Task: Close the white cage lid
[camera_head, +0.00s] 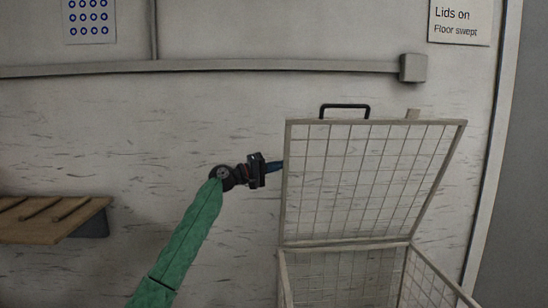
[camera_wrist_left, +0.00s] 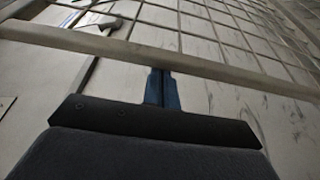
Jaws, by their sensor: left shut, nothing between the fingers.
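The white cage (camera_head: 411,285) stands at the lower right of the head view. Its wire lid (camera_head: 345,125) is raised, standing up from the hinge side, with a black handle (camera_head: 345,106) on its top edge. My left gripper (camera_head: 280,165) is at the left side bar of the lid, at about mid-height. In the left wrist view its blue fingers (camera_wrist_left: 162,90) are shut with nothing between them, and their tips are at the lid's frame bar (camera_wrist_left: 165,57). I cannot tell whether they touch it. My right gripper is not in view.
A slatted wooden shelf (camera_head: 50,218) is on the wall at the left. A grey conduit (camera_head: 220,67) runs along the wall to a box (camera_head: 413,68) above the lid. A sign (camera_head: 459,22) hangs at the upper right. The wall between shelf and cage is clear.

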